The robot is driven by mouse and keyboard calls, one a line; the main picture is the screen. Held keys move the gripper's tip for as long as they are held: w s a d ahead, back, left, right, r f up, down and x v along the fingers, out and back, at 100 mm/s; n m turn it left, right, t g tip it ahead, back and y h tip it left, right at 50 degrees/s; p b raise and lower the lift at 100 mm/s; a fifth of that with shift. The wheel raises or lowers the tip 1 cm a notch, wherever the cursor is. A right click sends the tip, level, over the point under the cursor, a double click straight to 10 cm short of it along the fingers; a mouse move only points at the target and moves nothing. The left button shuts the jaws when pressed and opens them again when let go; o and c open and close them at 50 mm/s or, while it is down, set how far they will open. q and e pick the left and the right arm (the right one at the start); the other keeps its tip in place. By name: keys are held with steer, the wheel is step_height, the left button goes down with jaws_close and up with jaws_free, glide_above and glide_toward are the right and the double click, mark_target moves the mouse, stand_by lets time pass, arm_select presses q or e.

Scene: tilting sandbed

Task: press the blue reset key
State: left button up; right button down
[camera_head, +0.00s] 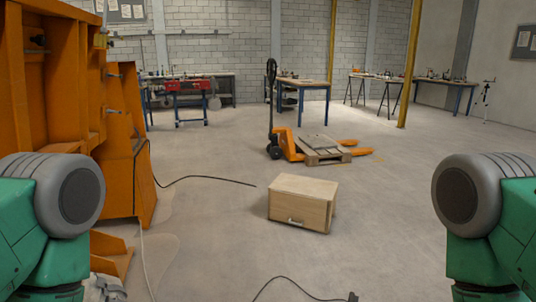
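No blue reset key can be made out in the head view. A large orange machine frame (62,75) stands at the left, with a sloped orange housing (128,165) at its right end. No key shows on the faces turned to me. My two green and grey arms come in at the lower left and lower right edges. Neither gripper is in the picture, so what they hold or touch is hidden.
A wooden box (302,203) sits on the floor ahead. Cables (205,178) lie across the floor near the orange machine. An orange pallet jack (287,146) with a pallet (322,150) stands farther back. Workbenches line the back wall. Floor at the right is clear.

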arm_select(q)
steer(key=shift+f, duration=0.1)
jaws_close()
stand_by(1.1)
